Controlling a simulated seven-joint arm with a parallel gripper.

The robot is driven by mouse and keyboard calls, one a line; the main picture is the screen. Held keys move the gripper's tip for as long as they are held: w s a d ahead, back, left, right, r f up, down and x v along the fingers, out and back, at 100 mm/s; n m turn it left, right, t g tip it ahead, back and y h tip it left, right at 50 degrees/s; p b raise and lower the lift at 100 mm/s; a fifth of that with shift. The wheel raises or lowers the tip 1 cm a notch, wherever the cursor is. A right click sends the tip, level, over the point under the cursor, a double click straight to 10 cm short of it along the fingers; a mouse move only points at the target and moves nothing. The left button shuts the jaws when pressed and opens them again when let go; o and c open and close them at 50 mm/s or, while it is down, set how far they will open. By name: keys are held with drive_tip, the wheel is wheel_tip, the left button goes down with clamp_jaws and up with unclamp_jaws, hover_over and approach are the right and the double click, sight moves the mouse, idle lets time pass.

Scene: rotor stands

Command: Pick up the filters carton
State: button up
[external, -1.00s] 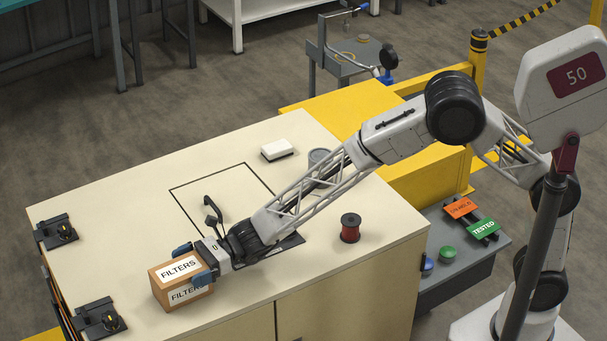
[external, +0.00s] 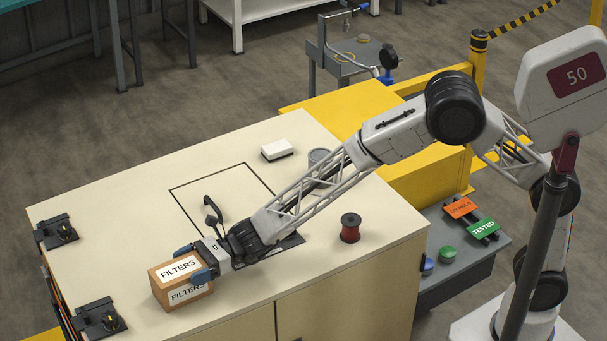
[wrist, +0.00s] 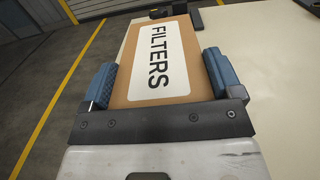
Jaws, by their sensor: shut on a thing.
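The filters carton (external: 179,289) is a brown box with white labels reading FILTERS on its top and front side. It is at the front left of the cream bench top, near the edge. In the wrist view the carton (wrist: 156,60) lies between the two blue finger pads. My gripper (external: 192,262) is shut on the carton, one finger on each side; the gripper also shows in the wrist view (wrist: 160,82). I cannot tell whether the carton's underside touches the bench.
The cream bench top (external: 110,220) is clear around the carton. Black clamps (external: 100,318) sit at its left edge. A black outlined square marks the middle.

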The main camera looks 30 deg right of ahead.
drive_tip(key=shift+r, duration=0.2)
drive_tip(key=shift+r, duration=1.5)
drive_tip(key=shift+s+d+r, duration=0.1)
drive_tip(key=shift+d+r, duration=0.1)
drive_tip(key=s+d+r, duration=0.1)
drive_tip(key=s+d, duration=0.6)
drive_tip(key=d, duration=0.6)
drive_tip(key=shift+s+d+r, duration=0.15)
drive_tip(key=shift+s+d, duration=0.1)
drive_tip(key=shift+s, duration=0.15)
